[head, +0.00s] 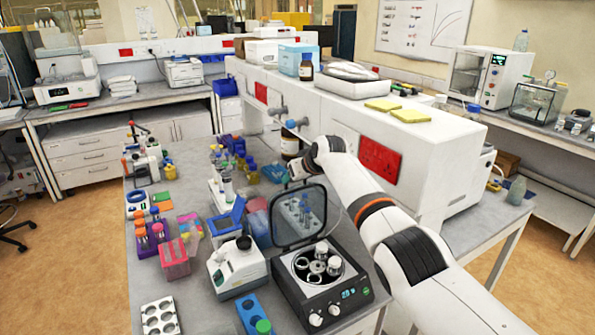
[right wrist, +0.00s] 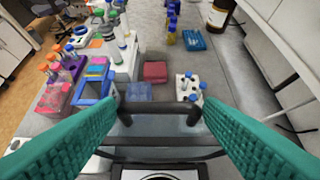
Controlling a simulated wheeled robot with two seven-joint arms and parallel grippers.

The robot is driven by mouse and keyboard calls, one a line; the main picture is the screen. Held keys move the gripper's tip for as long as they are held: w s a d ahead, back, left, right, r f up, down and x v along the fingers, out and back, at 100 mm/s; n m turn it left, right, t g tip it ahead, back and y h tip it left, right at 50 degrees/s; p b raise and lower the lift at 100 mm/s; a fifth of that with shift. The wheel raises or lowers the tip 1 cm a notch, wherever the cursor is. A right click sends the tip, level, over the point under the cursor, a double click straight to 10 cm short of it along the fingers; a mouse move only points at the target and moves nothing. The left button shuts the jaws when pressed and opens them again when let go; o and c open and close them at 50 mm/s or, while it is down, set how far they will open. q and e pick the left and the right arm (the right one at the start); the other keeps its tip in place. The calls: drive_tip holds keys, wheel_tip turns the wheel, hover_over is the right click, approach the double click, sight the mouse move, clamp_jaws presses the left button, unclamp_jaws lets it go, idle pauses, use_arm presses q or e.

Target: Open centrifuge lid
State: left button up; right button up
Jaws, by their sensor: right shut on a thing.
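The black centrifuge (head: 325,301) stands at the front of the bench. Its lid (head: 284,238), a dark frame with a clear window, stands raised and roughly upright at the back of the body. The rotor (head: 317,267) with tubes is exposed. My right gripper (head: 296,178) is at the lid's top edge, partly hidden behind my wrist. In the right wrist view, its teal fingers (right wrist: 162,108) are on either side of the lid's dark bar (right wrist: 160,136), shut on the lid. My left gripper is not in view.
A white device (head: 236,267) stands left of the centrifuge. A blue box (head: 227,223), a pink rack (head: 173,259) and tube racks crowd the bench beyond. A white shelf unit (head: 340,125) with a red panel (head: 379,159) borders the bench on the right. A brown bottle (right wrist: 284,14) stands beyond my gripper.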

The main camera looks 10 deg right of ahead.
drive_tip(key=shift+w+r, duration=0.3)
drive_tip(key=shift+r, duration=0.1)
drive_tip(key=o, duration=1.1)
drive_tip(key=shift+s+d, duration=0.1)
drive_tip(key=shift+s, duration=0.1)
drive_tip(key=shift+f, duration=0.1)
